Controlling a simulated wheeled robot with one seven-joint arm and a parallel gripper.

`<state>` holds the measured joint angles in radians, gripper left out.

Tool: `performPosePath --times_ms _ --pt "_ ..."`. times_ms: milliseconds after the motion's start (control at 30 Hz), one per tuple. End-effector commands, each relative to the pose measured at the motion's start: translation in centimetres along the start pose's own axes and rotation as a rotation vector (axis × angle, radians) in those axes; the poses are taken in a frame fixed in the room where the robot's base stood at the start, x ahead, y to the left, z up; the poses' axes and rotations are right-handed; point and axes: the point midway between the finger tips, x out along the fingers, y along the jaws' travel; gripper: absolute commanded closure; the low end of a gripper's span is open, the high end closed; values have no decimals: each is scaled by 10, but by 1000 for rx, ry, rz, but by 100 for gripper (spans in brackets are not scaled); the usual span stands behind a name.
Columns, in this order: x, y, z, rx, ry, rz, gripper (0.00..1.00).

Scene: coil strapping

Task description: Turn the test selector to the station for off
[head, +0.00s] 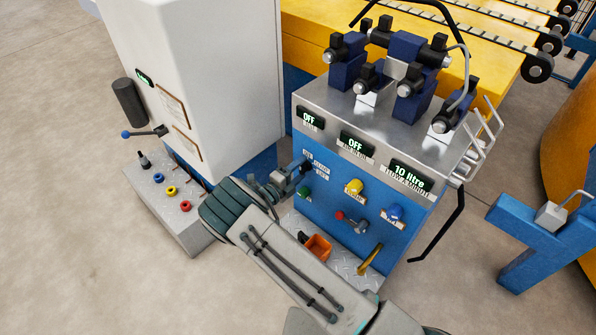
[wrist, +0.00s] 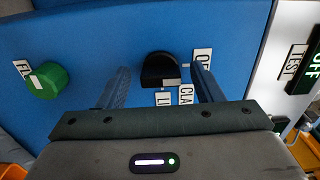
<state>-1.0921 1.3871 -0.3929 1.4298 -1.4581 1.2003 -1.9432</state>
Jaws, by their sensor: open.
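The test selector is a black knob (wrist: 158,68) on the blue panel in the wrist view. Labels surround its right and lower sides: one starting "OF" (wrist: 203,62), one starting "CLA" (wrist: 186,95) and one starting "LI" (wrist: 163,98). A pale mark sits on the knob's lower right; its exact station is hard to tell. My gripper (wrist: 162,80) is open, with one finger on each side of the knob; contact is not clear. In the head view my gripper (head: 298,176) is at the panel's left and hides the knob. The TEST display (head: 309,118) reads OFF.
A green knob (wrist: 46,80) is left of the selector in the wrist view. Yellow (head: 354,187) and blue (head: 395,212) knobs and a red-tipped lever (head: 352,222) are farther right. A white cabinet (head: 205,75) stands close on the left.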

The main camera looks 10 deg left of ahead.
Motion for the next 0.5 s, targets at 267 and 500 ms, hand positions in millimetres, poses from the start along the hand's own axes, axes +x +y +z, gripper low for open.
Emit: performPosePath --times_ms 267,500 --pt "-42 -2 2 0 -6 1 40" --pt "-97 -1 1 -1 -4 2 40"
